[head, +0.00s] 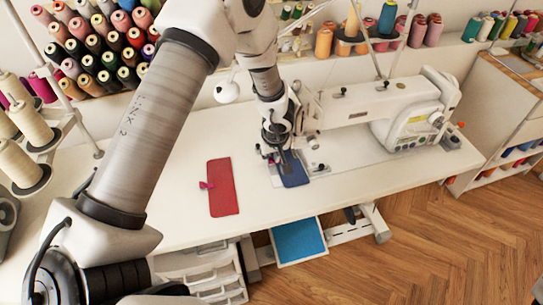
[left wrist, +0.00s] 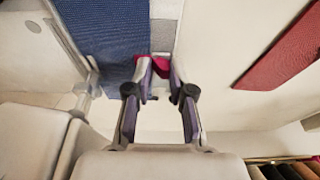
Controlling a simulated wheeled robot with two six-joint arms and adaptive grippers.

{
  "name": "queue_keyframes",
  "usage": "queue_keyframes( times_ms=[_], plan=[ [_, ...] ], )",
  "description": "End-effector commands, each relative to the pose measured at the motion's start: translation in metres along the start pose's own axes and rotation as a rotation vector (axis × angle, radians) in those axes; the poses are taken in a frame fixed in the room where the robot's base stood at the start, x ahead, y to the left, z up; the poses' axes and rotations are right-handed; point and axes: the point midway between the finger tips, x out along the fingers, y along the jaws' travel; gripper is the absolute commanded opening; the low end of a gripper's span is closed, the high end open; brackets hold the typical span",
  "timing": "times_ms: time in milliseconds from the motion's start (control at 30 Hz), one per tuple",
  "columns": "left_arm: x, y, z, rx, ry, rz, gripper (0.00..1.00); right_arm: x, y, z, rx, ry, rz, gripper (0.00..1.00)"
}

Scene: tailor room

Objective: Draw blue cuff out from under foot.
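The blue cuff (head: 294,170) lies flat on the sewing machine's bed, its far end hidden by my left gripper and the machine head. In the left wrist view the blue cuff (left wrist: 105,40) fills the upper left. A magenta tab (left wrist: 160,65) shows by its edge, between my fingertips. My left gripper (head: 270,153) is low over the bed beside the cuff. In the left wrist view its fingers (left wrist: 162,75) stand apart, with a gap visible around the tab. The presser foot is not clearly seen. My right gripper is out of view.
A red cuff (head: 222,190) with a magenta tab (head: 206,185) lies on the white table to the left. The white sewing machine (head: 360,108) stands behind and right. Thread cones (head: 30,122) stand at the left. The table's front strip is clear.

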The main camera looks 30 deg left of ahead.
Motion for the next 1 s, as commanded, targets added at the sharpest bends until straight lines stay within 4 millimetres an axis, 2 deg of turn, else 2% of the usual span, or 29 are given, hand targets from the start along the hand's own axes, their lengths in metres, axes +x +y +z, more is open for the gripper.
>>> queue_keyframes(
  times_ms=[267, 733, 1000],
  plan=[
    [0.0, -0.001, 0.0, 0.0, 0.0, 0.0, 0.0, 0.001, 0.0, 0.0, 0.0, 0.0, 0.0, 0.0],
    [0.0, -0.021, 0.0, -0.001, 0.0, 0.0, 0.0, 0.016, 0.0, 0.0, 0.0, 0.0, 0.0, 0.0],
    [-0.001, -0.023, 0.0, 0.0, 0.0, 0.0, 0.0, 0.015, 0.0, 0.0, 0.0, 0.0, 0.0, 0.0]
  ],
)
